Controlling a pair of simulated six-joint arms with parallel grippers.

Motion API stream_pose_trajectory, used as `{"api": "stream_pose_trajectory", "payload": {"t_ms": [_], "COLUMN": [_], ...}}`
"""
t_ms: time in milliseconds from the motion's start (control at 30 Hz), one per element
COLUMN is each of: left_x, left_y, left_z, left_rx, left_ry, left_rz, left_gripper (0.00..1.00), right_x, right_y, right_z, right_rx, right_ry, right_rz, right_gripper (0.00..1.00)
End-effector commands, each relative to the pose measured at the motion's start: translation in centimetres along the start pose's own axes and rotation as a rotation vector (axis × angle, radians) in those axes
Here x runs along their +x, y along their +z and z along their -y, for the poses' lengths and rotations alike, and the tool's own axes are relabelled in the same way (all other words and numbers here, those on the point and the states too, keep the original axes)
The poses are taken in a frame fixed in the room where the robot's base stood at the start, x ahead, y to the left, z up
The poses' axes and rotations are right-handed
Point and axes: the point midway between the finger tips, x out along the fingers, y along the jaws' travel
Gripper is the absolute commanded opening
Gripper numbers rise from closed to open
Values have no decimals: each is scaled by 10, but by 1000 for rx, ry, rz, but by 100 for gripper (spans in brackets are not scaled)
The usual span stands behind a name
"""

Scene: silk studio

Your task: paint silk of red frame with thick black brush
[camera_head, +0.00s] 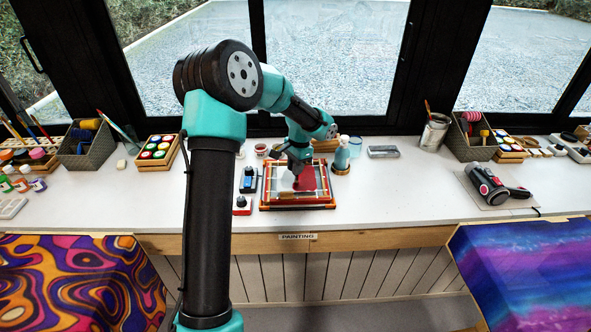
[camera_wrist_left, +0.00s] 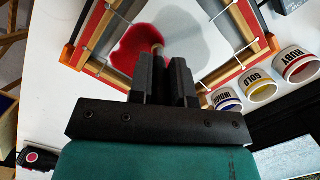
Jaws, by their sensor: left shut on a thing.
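The red frame (camera_head: 267,187) lies on the white table in front of me, with white silk stretched inside it. The frame (camera_wrist_left: 242,20) and its silk (camera_wrist_left: 213,18) also show in the wrist view. A red painted patch (camera_wrist_left: 133,52) covers part of the silk, next to a grey area that looks like shadow. My left gripper (camera_head: 301,160) is above the silk, and its fingers (camera_wrist_left: 165,62) are shut on the brush. Only a small brownish bit of the brush (camera_wrist_left: 158,47) shows between the fingers; its bristles and their contact with the silk are hidden.
Paint cups labelled ruby (camera_wrist_left: 298,68), gold (camera_wrist_left: 260,87) and indigo (camera_wrist_left: 226,102) stand beside the frame.

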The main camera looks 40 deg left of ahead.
Motion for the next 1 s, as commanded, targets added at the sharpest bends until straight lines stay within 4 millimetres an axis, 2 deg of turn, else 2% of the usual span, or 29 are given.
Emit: {"api": "stream_pose_trajectory", "payload": {"t_ms": [1000], "left_x": [-3], "left_y": [-23], "left_z": [37], "left_rx": [-1], "left_ry": [1], "left_rz": [0], "left_gripper": [0], "right_x": [0], "right_y": [0], "right_z": [0], "right_rx": [0], "right_ry": [0], "right_rz": [0], "right_gripper": [43]}}
